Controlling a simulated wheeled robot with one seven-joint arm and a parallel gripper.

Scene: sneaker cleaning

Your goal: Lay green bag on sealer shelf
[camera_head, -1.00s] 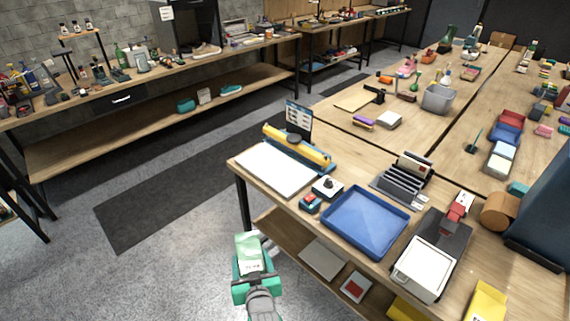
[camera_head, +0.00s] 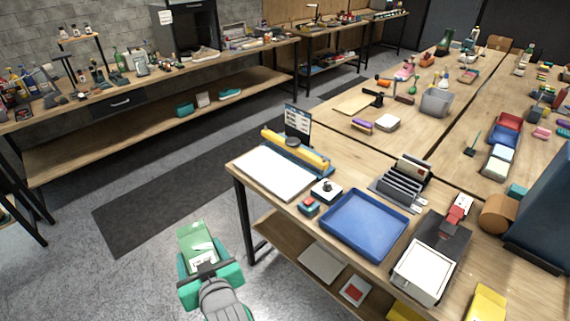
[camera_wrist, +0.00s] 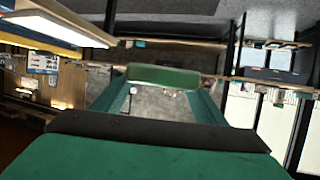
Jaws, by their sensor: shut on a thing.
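The green bag (camera_head: 194,236), with a pale label-like patch, is held in my green-and-dark gripper (camera_head: 203,262). My gripper is shut on it, over the open floor to the left of the near table. The sealer (camera_head: 299,152), with a yellow bar, stands on that table's left end. Its white shelf (camera_head: 268,172) lies flat in front of the bar and is bare. The bag is apart from the shelf, to its lower left in the picture. In the wrist view, a green strip (camera_wrist: 163,76), seemingly the bag, shows between the fingers; the grip itself is unclear there.
A red-buttoned box (camera_head: 309,207), a small white device (camera_head: 326,190) and a blue tray (camera_head: 364,224) stand right of the shelf. The near table's left edge and leg (camera_head: 244,220) lie between the bag and the lower shelf (camera_head: 282,236). Floor left is clear.

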